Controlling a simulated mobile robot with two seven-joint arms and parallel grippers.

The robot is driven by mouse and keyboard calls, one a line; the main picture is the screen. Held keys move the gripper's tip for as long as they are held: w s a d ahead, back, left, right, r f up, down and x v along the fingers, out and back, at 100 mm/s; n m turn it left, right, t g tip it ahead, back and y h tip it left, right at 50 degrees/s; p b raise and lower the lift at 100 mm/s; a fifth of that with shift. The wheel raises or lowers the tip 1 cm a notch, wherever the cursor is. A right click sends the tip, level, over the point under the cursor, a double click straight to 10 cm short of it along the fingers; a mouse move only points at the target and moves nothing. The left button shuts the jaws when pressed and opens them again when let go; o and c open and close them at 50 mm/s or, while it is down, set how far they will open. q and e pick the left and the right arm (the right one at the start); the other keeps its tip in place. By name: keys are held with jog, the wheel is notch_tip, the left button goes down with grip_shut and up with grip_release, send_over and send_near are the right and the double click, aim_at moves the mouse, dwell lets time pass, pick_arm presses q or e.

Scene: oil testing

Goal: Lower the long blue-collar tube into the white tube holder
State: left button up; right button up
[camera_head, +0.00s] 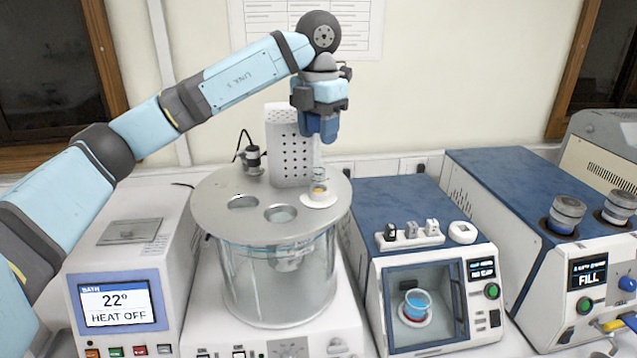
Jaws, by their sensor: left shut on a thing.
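My left gripper (320,133) points straight down above the round metal lid of the glass bath. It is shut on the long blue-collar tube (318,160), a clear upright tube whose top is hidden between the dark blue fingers. The white tube holder (309,201) is a ring at the right side of the lid, directly under the gripper. The tube's lower part lines up with the holder, with an amber patch in the ring's middle. I cannot tell how far the tube is inside. My right gripper is out of view.
The bath lid (218,222) has two open holes left of the holder. A perforated white column (290,150) stands close behind the holder. A blue-topped machine (390,195) with small items on top stands to the right.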

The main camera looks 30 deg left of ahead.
pick_arm(q)
jog(key=shift+r+p, duration=1.35)
jog(key=shift+r, duration=2.15)
jog(key=shift+s+f, duration=0.1)
